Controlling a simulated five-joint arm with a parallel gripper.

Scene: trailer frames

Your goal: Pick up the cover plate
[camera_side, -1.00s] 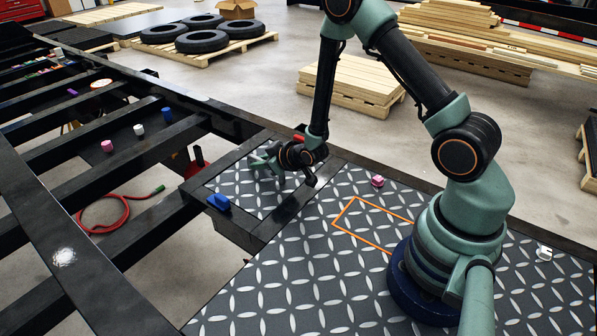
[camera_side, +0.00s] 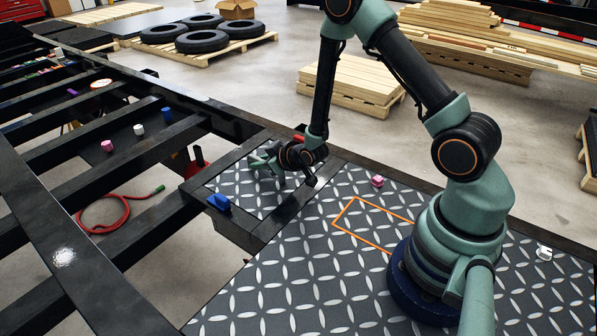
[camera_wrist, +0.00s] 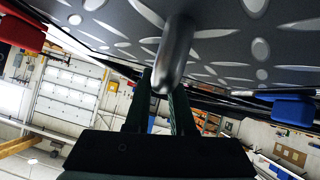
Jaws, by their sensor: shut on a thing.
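The cover plate (camera_side: 240,196) is a dark tread plate with light lozenge marks, set within the black frame left of the large tread deck in the side view. My gripper (camera_side: 262,164) is low over it, reaching in from the upper right. In the wrist view the plate's patterned face (camera_wrist: 230,45) fills the top, and a grey rounded bar (camera_wrist: 172,62), seemingly its handle, sits between the fingers of my gripper (camera_wrist: 163,85). The gripper is shut on it. The plate looks level with its frame; I cannot tell whether it is raised. My gripper hides part of it.
A blue block (camera_side: 218,202) and a red one (camera_side: 299,138) sit at the frame's edges. A pink piece (camera_side: 377,181) and an orange outline (camera_side: 347,232) are on the tread deck (camera_side: 300,290). Open gaps lie between the black beams at left.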

